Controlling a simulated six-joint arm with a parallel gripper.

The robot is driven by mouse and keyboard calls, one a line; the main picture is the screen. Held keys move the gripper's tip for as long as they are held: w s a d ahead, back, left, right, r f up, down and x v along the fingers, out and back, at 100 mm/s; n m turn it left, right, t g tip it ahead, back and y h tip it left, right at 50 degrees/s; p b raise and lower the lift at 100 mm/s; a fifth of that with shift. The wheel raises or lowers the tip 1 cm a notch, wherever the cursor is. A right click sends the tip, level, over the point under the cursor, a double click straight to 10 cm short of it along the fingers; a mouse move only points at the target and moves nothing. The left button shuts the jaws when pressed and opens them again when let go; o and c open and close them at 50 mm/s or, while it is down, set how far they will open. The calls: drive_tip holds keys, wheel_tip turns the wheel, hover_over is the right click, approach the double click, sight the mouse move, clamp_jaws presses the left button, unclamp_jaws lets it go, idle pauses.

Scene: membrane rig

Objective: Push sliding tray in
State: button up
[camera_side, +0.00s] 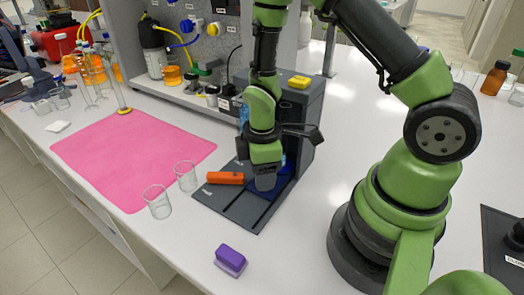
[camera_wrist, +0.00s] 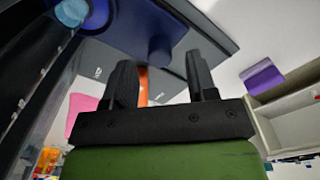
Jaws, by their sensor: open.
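The rig is a grey upright housing (camera_side: 306,110) with a dark flat tray (camera_side: 238,213) extending out of its front. An orange handle-like piece (camera_side: 225,178) lies on the left of the tray, and a dark blue plate (camera_side: 284,187) is on its right, partly hidden by my arm. My gripper (camera_wrist: 162,75) is open, with both fingers apart. A strip of orange (camera_wrist: 143,86) shows between them, apparently beyond them. Contact with the tray cannot be told.
Two glass beakers (camera_side: 158,201) (camera_side: 187,175) stand left of the tray near the pink mat (camera_side: 130,155). A purple block (camera_side: 230,260) lies in front. A yellow block (camera_side: 299,82) sits on the housing. White bench to the front is mostly clear.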

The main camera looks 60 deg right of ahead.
wheel_tip(320, 180, up, 8)
idle(0.4)
drive_tip(key=m, duration=1.1)
drive_tip(key=f+m, duration=0.1)
drive_tip(key=m, duration=0.5)
drive_tip(key=shift+m, duration=0.3)
drive_tip(key=shift+f, duration=0.15)
wheel_tip(320, 180, down, 10)
drive_tip(key=shift+r, duration=0.25)
